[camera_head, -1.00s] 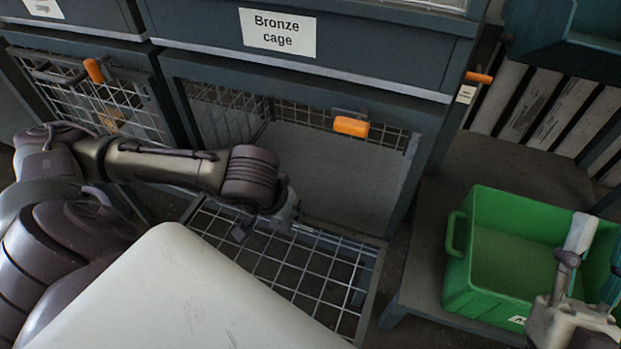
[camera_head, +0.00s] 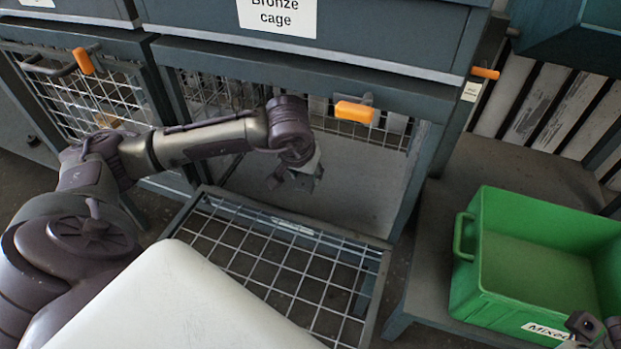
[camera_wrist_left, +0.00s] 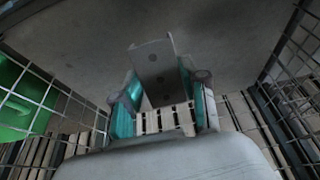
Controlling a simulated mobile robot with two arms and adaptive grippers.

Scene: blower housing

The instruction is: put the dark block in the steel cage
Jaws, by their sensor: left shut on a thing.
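My left gripper (camera_head: 296,180) reaches into the open cage (camera_head: 372,190) under the "Bronze cage" label (camera_head: 277,15). In the left wrist view its teal fingers (camera_wrist_left: 162,100) are shut on a grey block (camera_wrist_left: 154,68) with dark round holes, which I take to be the dark block. In the head view the block is hard to make out at the fingertips. Contact with the cage floor cannot be told. No label reading "steel" is legible. Only a piece of my right gripper (camera_head: 590,325) shows at the bottom right corner; its fingers are unclear.
The cage's mesh door (camera_head: 290,265) lies folded down in front, with an orange handle (camera_head: 354,111) above the opening. Another mesh cage (camera_head: 95,95) stands shut at left. A green bin (camera_head: 530,260) labelled "Mixed" sits at right on a grey shelf (camera_head: 440,262).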

